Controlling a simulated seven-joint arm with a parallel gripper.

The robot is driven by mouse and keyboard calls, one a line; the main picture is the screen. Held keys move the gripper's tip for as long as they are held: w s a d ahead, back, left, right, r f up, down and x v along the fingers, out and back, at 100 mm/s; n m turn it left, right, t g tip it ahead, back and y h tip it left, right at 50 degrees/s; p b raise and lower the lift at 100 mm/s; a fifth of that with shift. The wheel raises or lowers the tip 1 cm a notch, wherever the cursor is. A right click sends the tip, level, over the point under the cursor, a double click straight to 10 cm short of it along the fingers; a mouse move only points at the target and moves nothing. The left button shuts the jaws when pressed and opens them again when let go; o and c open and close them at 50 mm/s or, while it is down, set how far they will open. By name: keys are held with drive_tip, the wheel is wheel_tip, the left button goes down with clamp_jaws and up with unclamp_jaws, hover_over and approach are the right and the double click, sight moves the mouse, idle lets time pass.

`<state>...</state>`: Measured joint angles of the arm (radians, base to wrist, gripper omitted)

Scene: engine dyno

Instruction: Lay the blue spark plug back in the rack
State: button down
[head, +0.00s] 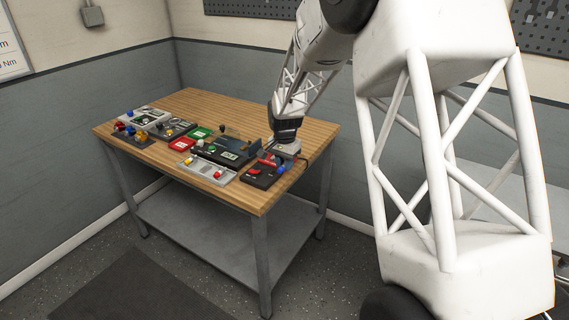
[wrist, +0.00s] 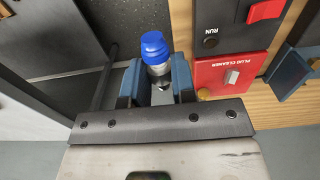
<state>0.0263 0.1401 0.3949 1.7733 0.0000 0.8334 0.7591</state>
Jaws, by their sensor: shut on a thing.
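The blue spark plug (wrist: 156,50), with a bright blue end and a metal body, is held between the two blue-grey fingers of my gripper (wrist: 155,88). Its lower end is hidden in the jaws. In the head view my gripper (head: 286,150) is low over the right end of the bench, and a small blue end (head: 281,169) shows just below it, beside a black box. A light grey tray (head: 206,172), which looks like the rack, lies at the bench's front edge, left of my gripper. A yellow piece and a red piece show on it.
In the wrist view a red plug cleaner panel (wrist: 228,74) and a black RUN panel (wrist: 224,30) are right of the fingers. The black box (head: 262,176) is at the bench's front right. Several coloured pieces crowd the left end; the wooden top (head: 215,103) is clear at the back.

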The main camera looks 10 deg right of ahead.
drive_tip(key=w+a, duration=0.3)
drive_tip(key=a, duration=0.1)
drive_tip(key=w+a, duration=0.7)
drive_tip(key=a, duration=0.1)
drive_tip(key=shift+w+a+r, duration=0.2)
drive_tip(key=shift+w+a, duration=0.05)
drive_tip(key=shift+a, duration=0.1)
hover_over(206, 168)
drive_tip(key=shift+f, duration=0.25)
drive_tip(key=shift+f, duration=2.9)
drive_tip(key=shift+f, duration=0.55)
idle(0.5)
drive_tip(key=c, duration=0.9)
unclamp_jaws()
drive_tip(key=shift+o, duration=0.2)
